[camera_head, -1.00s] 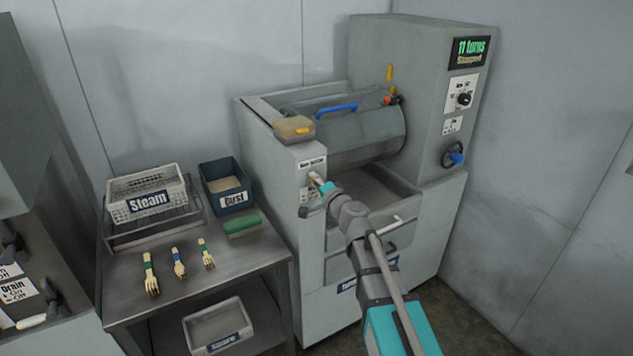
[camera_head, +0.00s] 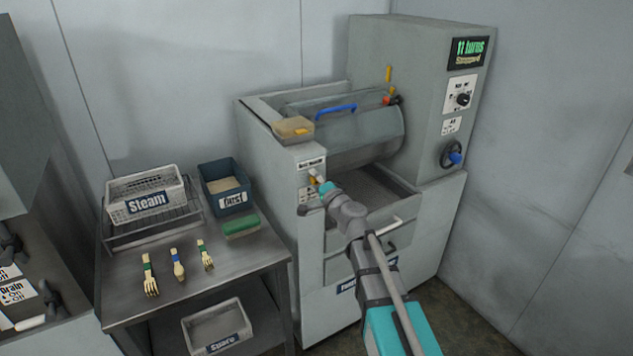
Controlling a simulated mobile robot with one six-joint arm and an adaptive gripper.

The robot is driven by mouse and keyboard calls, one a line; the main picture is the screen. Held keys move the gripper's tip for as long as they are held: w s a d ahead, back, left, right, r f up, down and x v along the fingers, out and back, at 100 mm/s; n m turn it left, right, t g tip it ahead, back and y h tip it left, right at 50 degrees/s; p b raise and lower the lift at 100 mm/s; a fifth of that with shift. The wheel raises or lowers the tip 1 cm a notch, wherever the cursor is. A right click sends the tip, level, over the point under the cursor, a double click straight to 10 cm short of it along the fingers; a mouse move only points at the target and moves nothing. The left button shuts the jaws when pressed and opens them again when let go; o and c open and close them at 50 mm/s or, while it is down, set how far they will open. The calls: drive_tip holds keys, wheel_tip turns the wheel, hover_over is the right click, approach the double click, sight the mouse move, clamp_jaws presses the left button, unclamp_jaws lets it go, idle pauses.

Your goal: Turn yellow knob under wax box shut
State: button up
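The wax box (camera_head: 293,128) is a small tan box on the front left corner of the grey machine (camera_head: 262,165). Below it, on the machine's front face, is a small white label panel. A small orange-yellow piece (camera_head: 313,179), which looks like the yellow knob, shows at that panel right by my gripper (camera_head: 320,183). My gripper's end is at the panel and hides part of it. The fingers are too small and too covered to tell whether they are open or closed on the knob.
A drum with a blue handle (camera_head: 336,110) sits behind my arm, and a blue-knobbed handwheel (camera_head: 453,155) is at right. The display reads "11 turns Stopped".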

drive_tip(key=shift+s, duration=0.15)
drive_tip(key=s+d+f+n+g+h+p, duration=0.2)
drive_tip(key=s+d+f+n+g+h, duration=0.1)
drive_tip(key=s+d, duration=0.4)
drive_tip(key=s+d+f+n+g+h+p, duration=0.2)
drive_tip(key=s+d+f+g, duration=0.3)
drive_tip(key=s, duration=0.5)
drive_tip(key=s+d+f+n+g+h+p, duration=0.2)
drive_tip(key=s+d+f+n+g+h, duration=0.2)
drive_tip(key=s+d+g, duration=0.3)
drive_tip(key=s+d+h, duration=0.1)
drive_tip(key=d, duration=0.3)
drive_tip(key=shift+s+d+f+n+p, duration=0.15)
drive_tip(key=shift+s+f+n+p, duration=0.15)
drive_tip(key=shift+s, duration=0.05)
